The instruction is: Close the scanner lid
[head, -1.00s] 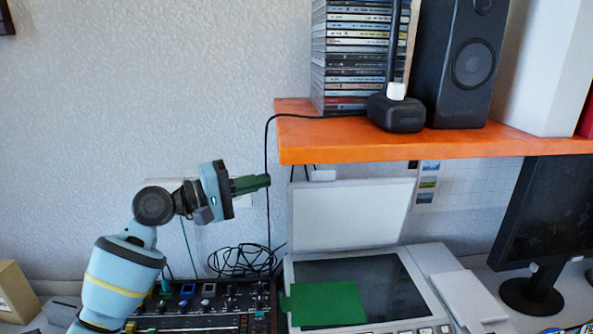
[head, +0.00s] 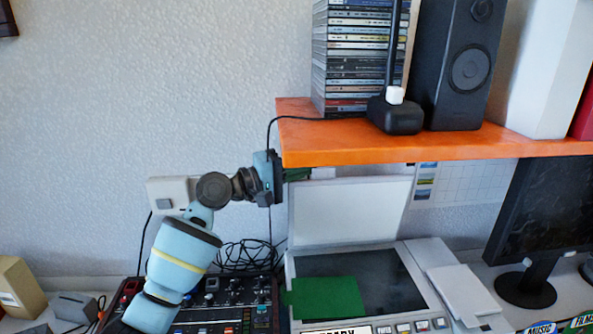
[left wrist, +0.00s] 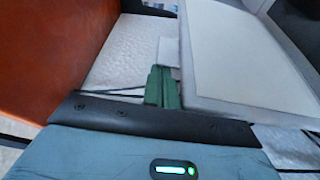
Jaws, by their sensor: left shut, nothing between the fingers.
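The scanner lid (head: 350,213) is a white panel standing open, nearly upright, at the back of the scanner (head: 437,315). The dark glass (head: 385,270) is uncovered, with a green sheet (head: 330,298) on its front left part. My left gripper (head: 299,174) is at the lid's upper left corner, just below the shelf edge. Its green fingers are partly hidden in the head view. In the left wrist view the fingers (left wrist: 162,88) are together and empty, close beside the lid's edge (left wrist: 215,103); contact is unclear.
An orange shelf (head: 420,148) with disc cases (head: 355,60), a black device (head: 394,115) and a speaker (head: 462,65) overhangs close above my left gripper. A mixer (head: 232,305) stands left of the scanner, a monitor (head: 545,225) to its right. Cables hang behind.

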